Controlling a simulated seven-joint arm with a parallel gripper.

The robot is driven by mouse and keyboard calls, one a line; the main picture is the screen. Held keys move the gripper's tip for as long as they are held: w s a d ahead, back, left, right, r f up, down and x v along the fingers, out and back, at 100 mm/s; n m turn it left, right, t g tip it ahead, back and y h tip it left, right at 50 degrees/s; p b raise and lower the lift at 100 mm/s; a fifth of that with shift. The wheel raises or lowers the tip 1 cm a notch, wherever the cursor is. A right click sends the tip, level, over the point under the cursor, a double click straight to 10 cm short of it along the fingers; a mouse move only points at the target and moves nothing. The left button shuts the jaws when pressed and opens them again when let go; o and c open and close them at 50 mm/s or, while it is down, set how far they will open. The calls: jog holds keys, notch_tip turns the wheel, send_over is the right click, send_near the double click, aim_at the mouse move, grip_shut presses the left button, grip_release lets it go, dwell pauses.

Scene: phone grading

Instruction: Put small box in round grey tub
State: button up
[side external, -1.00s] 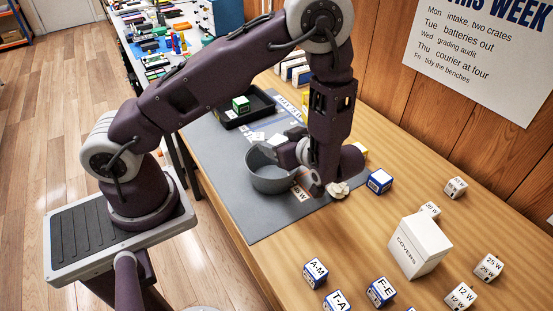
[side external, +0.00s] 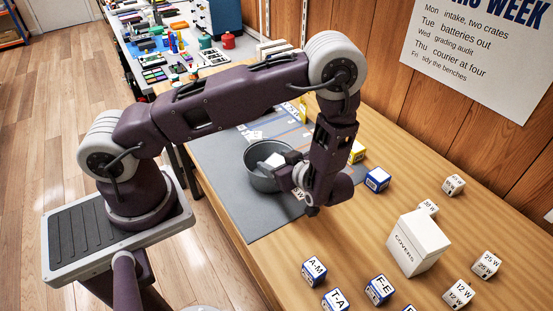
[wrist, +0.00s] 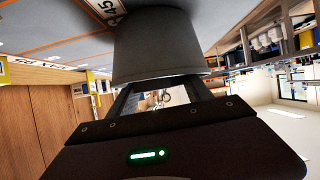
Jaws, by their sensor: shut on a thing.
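The round grey tub (side external: 258,179) stands upright on the grey mat. My gripper (side external: 283,170) is at the tub's right side, tilted toward it, with its fingers by the rim. It is shut on what appears to be the small box (side external: 275,159), a pale shape seen against the tub's opening. In the wrist view the tub (wrist: 160,45) fills the upper middle, close beyond the fingertips (wrist: 165,90). The fingers and tub hide much of the held thing, and I cannot tell whether it is inside the rim.
A blue-and-white box (side external: 378,180) and a yellow box (side external: 357,152) stand right of my gripper. A white COVERS box (side external: 418,243) and several labelled cubes, such as A-M (side external: 314,272), stand on the wooden bench. The mat's front part (side external: 255,222) is clear.

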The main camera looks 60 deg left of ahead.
jog(key=o, duration=1.4)
